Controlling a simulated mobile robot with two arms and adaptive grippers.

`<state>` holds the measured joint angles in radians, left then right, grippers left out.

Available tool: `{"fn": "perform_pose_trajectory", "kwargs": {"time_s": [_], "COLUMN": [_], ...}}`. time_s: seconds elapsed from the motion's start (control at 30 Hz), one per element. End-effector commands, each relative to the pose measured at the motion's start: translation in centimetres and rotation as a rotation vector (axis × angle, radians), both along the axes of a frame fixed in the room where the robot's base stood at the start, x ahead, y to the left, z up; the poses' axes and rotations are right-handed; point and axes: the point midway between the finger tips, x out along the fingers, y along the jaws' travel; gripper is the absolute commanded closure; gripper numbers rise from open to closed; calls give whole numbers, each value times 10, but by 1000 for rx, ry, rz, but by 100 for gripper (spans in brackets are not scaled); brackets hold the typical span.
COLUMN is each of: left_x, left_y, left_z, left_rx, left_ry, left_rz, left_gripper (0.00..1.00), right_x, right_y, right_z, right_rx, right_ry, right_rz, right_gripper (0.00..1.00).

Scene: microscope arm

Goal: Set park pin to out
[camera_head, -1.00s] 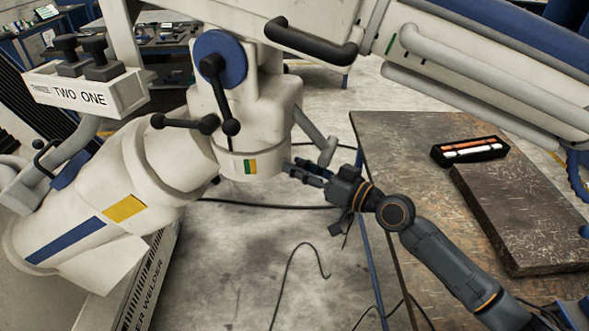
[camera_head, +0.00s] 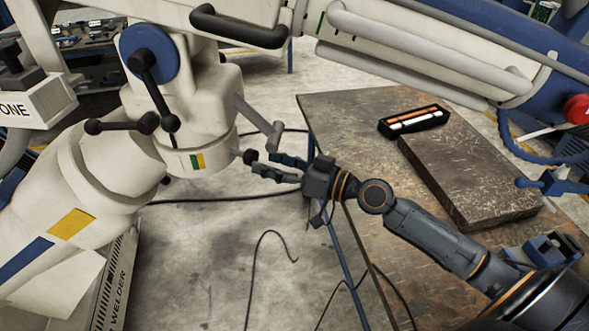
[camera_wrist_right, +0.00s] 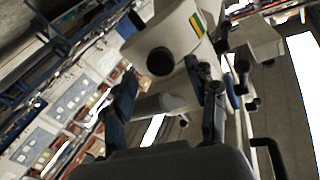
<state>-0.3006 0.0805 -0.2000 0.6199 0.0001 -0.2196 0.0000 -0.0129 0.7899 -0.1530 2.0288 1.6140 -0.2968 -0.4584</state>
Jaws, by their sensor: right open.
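The park pin appears to be the round black knob (camera_head: 250,157) on the right side of the white joint housing (camera_head: 205,155), beside a green and yellow mark. In the right wrist view the dark round knob (camera_wrist_right: 160,61) faces me, ahead of and between the fingers. My right gripper (camera_head: 262,163) is open, its fingertips just to the right of the knob. Its spread fingers also show in the wrist view (camera_wrist_right: 168,82). I see no clear contact with the knob. How far the pin stands out is hard to tell. My left gripper is not in view.
A grey lever (camera_head: 260,122) slants down from the housing just above my right gripper. Black ball-ended handles (camera_head: 148,123) are on the housing's left. A worn table (camera_head: 335,118) at right bears a dark slab (camera_head: 470,175) and a black tray of white and orange sticks (camera_head: 390,127).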

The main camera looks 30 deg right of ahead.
Motion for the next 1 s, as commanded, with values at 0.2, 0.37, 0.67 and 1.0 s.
{"fn": "perform_pose_trajectory", "kwargs": {"time_s": [0.2, 0.37, 0.67, 1.0], "left_x": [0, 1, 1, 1], "left_y": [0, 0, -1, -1], "left_z": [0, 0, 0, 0], "left_rx": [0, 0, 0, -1], "left_ry": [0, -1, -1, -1], "left_rz": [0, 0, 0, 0], "left_gripper": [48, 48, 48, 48], "right_x": [-30, -44, -52, -51], "right_y": [-23, -34, -39, -39], "right_z": [-2, -1, 0, 0], "right_rx": [4, 5, 2, 2], "right_ry": [4, 2, -1, -1], "right_rz": [-2, -2, 0, -1], "right_gripper": [42, 42, 42, 42]}}
